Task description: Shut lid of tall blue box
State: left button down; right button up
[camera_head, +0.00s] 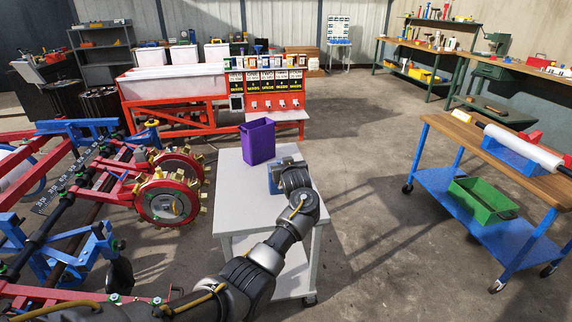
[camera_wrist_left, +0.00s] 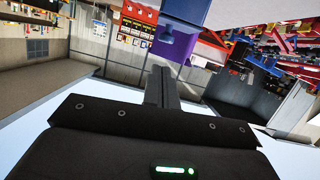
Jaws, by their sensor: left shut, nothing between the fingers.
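A small blue box (camera_head: 274,180) stands on the grey cart top (camera_head: 240,205), partly hidden behind my left wrist. A grey part shows along its top, but I cannot tell whether this is its lid or how it is tilted. My left arm reaches in from the bottom, and its gripper is at the box, mostly hidden by the wrist in the head view. In the left wrist view my left gripper (camera_wrist_left: 161,84) is shut with nothing between its fingers. A dark blue surface (camera_wrist_left: 196,12) shows beyond it at the top. My right gripper is not in view.
A tall open purple bin (camera_head: 258,143) stands behind the blue box on the cart; it also shows in the left wrist view (camera_wrist_left: 175,42). Red-wheeled machinery (camera_head: 168,198) is left of the cart. A blue trolley (camera_head: 455,195) stands right, with open floor between.

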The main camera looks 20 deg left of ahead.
pick_arm(q)
jog(key=shift+v, duration=0.8)
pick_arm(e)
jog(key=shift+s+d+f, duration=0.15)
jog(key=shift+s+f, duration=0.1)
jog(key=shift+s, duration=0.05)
